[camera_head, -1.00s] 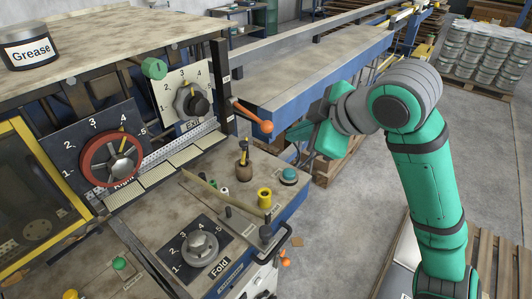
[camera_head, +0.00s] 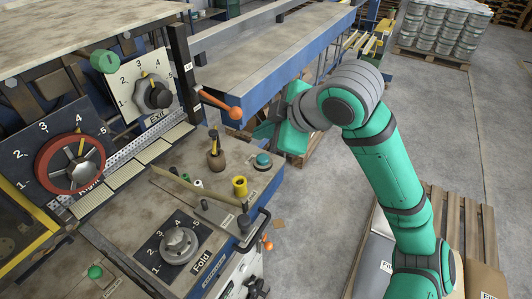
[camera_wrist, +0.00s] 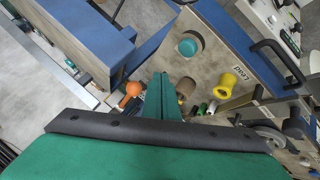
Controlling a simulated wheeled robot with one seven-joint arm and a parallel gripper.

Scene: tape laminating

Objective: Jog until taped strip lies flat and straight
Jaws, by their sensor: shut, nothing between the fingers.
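A narrow tan strip (camera_head: 195,187) runs diagonally over the machine bench in the head view; I cannot tell whether it is taped or fully flat. A teal round push button (camera_head: 263,160) sits at the bench's right side and also shows in the wrist view (camera_wrist: 188,45). My gripper (camera_head: 262,132) is beyond the button, close to the orange-knobbed lever (camera_head: 235,112). In the wrist view its green fingers (camera_wrist: 160,84) are together and empty, between the orange knob and a brown-handled tool (camera_wrist: 185,88).
The bench carries a Fold dial (camera_head: 179,243), a yellow spool (camera_head: 239,186) and a black handle (camera_head: 255,230). Behind are the Exit dial (camera_head: 153,94) and red Right handwheel (camera_head: 70,163). A blue-sided conveyor table (camera_head: 265,65) stands beyond. Open floor lies to the right.

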